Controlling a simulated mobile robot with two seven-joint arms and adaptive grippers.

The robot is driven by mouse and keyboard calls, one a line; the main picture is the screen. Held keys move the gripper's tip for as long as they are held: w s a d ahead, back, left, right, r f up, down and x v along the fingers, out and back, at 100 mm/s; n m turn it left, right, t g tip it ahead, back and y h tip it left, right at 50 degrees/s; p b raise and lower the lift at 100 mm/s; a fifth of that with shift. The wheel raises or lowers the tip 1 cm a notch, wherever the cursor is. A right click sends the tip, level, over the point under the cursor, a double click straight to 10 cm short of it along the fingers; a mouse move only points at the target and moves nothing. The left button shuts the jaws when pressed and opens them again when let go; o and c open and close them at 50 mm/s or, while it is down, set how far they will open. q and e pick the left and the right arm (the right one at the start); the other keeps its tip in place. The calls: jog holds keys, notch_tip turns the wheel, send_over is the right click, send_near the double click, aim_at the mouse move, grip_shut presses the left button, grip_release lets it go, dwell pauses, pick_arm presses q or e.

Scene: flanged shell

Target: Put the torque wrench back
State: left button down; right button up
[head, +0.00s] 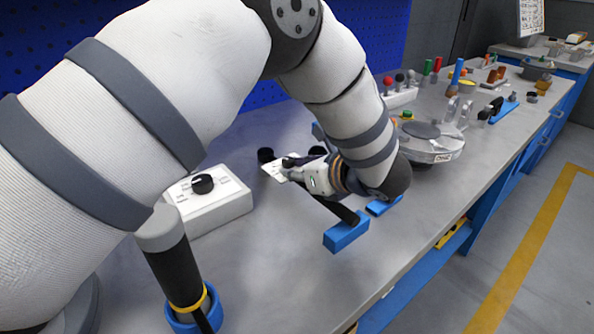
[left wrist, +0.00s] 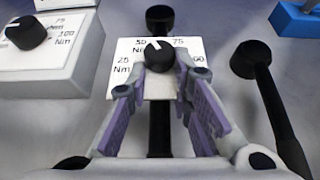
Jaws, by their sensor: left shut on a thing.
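The torque wrench has a black head (head: 265,155), a white scale plate with a black knob (left wrist: 158,55), and a black handle (head: 342,211). In the head view its handle end is over a blue block (head: 346,233); I cannot tell if it touches. The plate reads 25 to 100 Nm. My left arm hides part of the bench. My right gripper is not in view.
A white box with a black dial (head: 203,184) stands left of the wrench. Another black-headed tool (left wrist: 258,62) lies close on its right in the wrist view. An upright black tool (head: 172,262) stands in a blue ring. A round flanged shell (head: 430,143) sits beyond my wrist.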

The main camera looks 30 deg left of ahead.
pick_arm(q)
jog(key=shift+r, duration=0.1)
jog(key=c, duration=1.4)
grip_release()
jog(key=shift+f, duration=0.2)
jog(key=shift+c, duration=0.2)
jog(key=shift+d+r, duration=0.2)
jog(key=shift+r, duration=0.1)
jog(key=v, duration=1.1)
jog(key=shift+s+f+p, duration=0.1)
jog(key=shift+f+p, duration=0.05)
jog(key=shift+p, duration=0.2)
jog(key=shift+s+d, duration=0.15)
jog(key=shift+d, duration=0.15)
